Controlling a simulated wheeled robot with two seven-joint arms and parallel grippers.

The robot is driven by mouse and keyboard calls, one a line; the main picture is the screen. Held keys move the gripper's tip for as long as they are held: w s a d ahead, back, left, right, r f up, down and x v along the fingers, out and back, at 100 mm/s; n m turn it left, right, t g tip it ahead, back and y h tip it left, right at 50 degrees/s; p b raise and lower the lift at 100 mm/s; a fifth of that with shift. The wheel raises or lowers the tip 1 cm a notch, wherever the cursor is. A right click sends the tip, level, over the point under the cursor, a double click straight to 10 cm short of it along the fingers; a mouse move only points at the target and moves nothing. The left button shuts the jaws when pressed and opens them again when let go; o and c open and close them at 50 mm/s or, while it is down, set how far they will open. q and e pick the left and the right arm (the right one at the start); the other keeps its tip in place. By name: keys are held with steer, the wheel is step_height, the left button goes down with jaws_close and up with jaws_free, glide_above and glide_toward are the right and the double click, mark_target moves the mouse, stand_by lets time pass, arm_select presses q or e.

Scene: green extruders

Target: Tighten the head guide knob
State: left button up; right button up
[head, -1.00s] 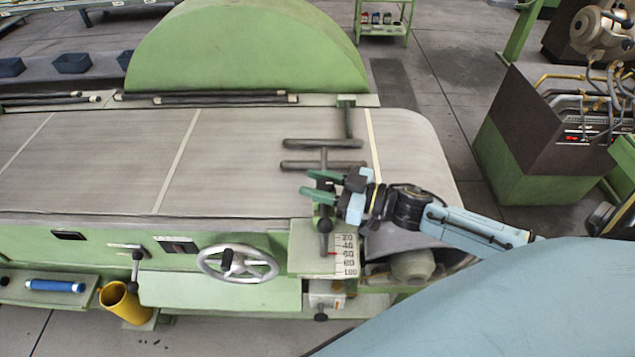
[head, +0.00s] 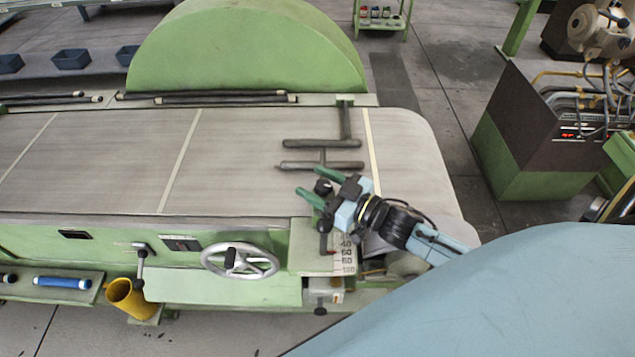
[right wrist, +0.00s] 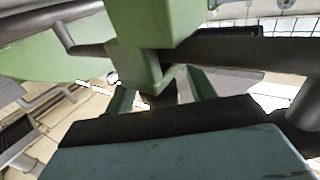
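In the head view a small dark round knob (head: 323,187) shows at the head guide, at the right end of the belt machine. My right gripper (head: 318,186) reaches in from the right, its two green fingers spread on either side of this knob. In the right wrist view the fingers (right wrist: 160,98) stand apart, with a dark piece below a green block (right wrist: 150,35) between them. Whether they touch it is unclear. The dark stem (head: 324,245) beside the scale plate (head: 347,255) is partly covered by my gripper. My left gripper is out of view.
Dark T-shaped bars (head: 322,143) stand over the grey belt (head: 100,160) just beyond my gripper. A handwheel (head: 240,261) is on the machine's front, with a yellow cup (head: 128,298) and blue cylinder (head: 63,282) further left. A control cabinet (head: 530,130) stands at the right.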

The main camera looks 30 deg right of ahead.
steer(key=shift+s, duration=0.15)
steer(key=b+v, duration=0.1)
steer(key=v, duration=1.2)
